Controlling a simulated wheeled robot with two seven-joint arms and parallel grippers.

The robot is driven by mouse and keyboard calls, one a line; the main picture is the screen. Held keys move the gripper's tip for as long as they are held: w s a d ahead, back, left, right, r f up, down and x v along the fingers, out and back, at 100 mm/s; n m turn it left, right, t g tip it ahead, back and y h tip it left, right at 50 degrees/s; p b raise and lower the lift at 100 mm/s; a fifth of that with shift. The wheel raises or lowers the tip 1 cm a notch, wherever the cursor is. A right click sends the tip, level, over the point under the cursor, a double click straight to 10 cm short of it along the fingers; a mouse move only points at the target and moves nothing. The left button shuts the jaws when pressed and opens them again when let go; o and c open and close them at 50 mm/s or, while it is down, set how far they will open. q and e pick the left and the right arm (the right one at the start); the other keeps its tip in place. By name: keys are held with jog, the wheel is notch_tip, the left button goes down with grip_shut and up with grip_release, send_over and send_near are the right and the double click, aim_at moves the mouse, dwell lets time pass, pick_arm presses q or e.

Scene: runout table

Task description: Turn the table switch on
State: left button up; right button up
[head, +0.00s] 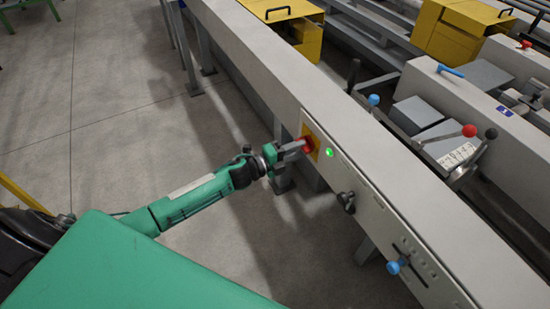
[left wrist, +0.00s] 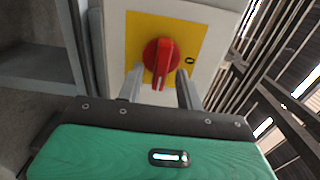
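The table switch is a red rotary knob (left wrist: 160,62) on a yellow plate (left wrist: 193,35), set in the side panel of the long grey table. In the left wrist view its handle points down, tilted slightly. In the head view the red knob (head: 308,145) shows at the tip of my left gripper (head: 300,147). In the left wrist view the left gripper's two fingers (left wrist: 158,85) are apart, one on each side of the knob's lower part. I cannot tell whether they touch it. A green light (head: 329,152) glows right of the switch. My right gripper is not in view.
The same panel carries a black knob (head: 346,201) and a blue knob (head: 394,267). Levers with red and black balls (head: 469,131) stand beyond the table. Yellow boxes (head: 290,25) are behind it. The concrete floor (head: 110,90) at left is clear.

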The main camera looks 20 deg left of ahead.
pick_arm(q)
jog(key=v, duration=1.2)
jog(key=shift+s+a, duration=0.15)
jog(key=shift+a, duration=0.05)
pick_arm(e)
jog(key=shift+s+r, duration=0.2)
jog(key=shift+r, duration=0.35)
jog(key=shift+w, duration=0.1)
